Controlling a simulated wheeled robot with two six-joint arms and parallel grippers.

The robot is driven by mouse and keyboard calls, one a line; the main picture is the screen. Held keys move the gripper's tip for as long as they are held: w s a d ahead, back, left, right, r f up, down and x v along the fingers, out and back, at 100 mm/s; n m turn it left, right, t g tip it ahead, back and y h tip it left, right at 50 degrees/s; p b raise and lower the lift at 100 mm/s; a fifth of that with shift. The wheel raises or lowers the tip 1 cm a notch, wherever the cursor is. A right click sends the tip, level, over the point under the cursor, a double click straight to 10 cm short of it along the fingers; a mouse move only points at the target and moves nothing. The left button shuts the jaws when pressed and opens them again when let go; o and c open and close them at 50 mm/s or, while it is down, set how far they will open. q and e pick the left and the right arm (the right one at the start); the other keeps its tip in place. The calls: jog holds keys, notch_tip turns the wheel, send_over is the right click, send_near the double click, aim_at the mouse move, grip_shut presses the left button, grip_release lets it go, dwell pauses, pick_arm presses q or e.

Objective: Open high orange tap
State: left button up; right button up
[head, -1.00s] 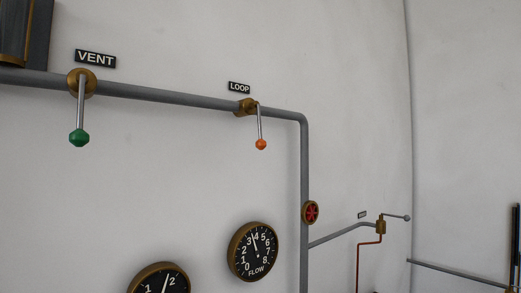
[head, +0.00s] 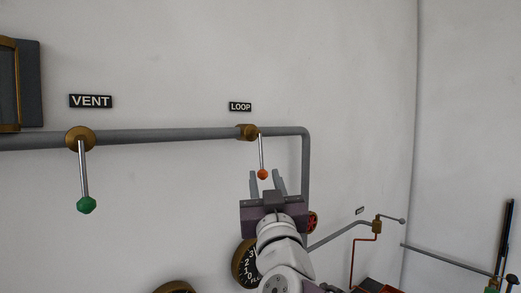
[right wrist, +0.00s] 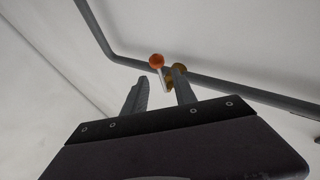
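The orange tap is a brass valve (head: 248,132) on the grey pipe under the LOOP sign, with a thin metal lever hanging down to an orange knob (head: 263,174). My right gripper (head: 265,182) is open, its two fingers pointing up, one on each side of the knob in the head view. In the right wrist view the orange knob (right wrist: 156,60) and brass valve (right wrist: 177,73) show beyond the open fingertips (right wrist: 160,92). Nothing is between the fingers' inner faces that I can see as gripped. My left gripper is not in view.
A green-knobbed lever (head: 86,204) hangs from the same pipe (head: 170,135) under the VENT sign (head: 90,101). A flow gauge (head: 245,264) and a red handwheel (head: 312,221) are partly hidden behind my right arm. A smaller valve (head: 376,226) sits at the right.

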aim_at(261, 165)
jog(key=p+x, duration=0.4)
jog(key=x, duration=0.4)
jog(key=shift+w+r, duration=0.1)
jog(key=shift+w, duration=0.55)
jog(key=shift+s, duration=0.1)
grip_shut()
